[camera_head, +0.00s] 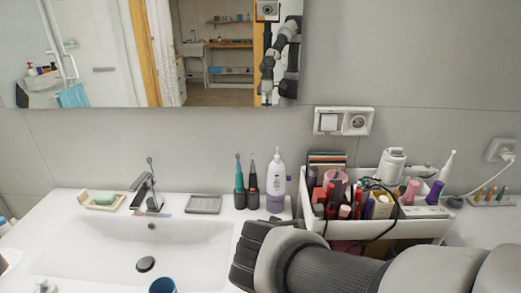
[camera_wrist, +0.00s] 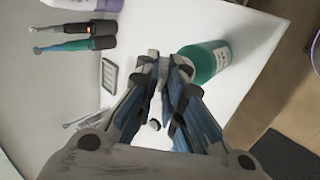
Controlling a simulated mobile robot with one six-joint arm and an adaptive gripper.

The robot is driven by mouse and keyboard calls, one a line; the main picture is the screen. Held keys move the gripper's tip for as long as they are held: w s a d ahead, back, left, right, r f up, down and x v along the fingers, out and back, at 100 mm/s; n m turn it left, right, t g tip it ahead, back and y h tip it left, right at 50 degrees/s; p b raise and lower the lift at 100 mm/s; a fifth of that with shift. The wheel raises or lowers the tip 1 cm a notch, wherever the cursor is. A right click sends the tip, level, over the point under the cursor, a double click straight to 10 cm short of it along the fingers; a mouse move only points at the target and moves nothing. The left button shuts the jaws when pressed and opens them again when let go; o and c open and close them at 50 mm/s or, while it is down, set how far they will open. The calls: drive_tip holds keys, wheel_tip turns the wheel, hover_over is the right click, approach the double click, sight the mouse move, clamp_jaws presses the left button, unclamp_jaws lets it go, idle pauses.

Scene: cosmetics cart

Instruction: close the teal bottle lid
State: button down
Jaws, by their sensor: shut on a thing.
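The teal bottle (camera_wrist: 207,62), with a pale label, shows in the wrist view just right of my fingertips. My gripper (camera_wrist: 166,68) is shut at the bottle's near end, where the lid is. The fingertips cover most of the lid, so how it sits on the neck cannot be seen. In the head view my arm hides the bottle, and the fingertips are out of sight.
A white organizer (camera_head: 411,227) full of cosmetics stands right of the sink (camera_head: 90,247). Electric toothbrushes (camera_head: 252,182), a white-purple bottle (camera_head: 276,180) and a grey tray (camera_head: 204,204) stand along the wall. A blue cup (camera_head: 163,286) is at the front edge.

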drive_tip(key=shift+s+f+t+b, duration=0.2)
drive_tip(key=shift+t+b, duration=0.2)
drive_tip(key=shift+b, duration=0.3)
drive_tip(key=c, duration=1.7)
unclamp_jaws()
drive_tip(key=shift+r, duration=0.1)
drive_tip(key=shift+v, duration=4)
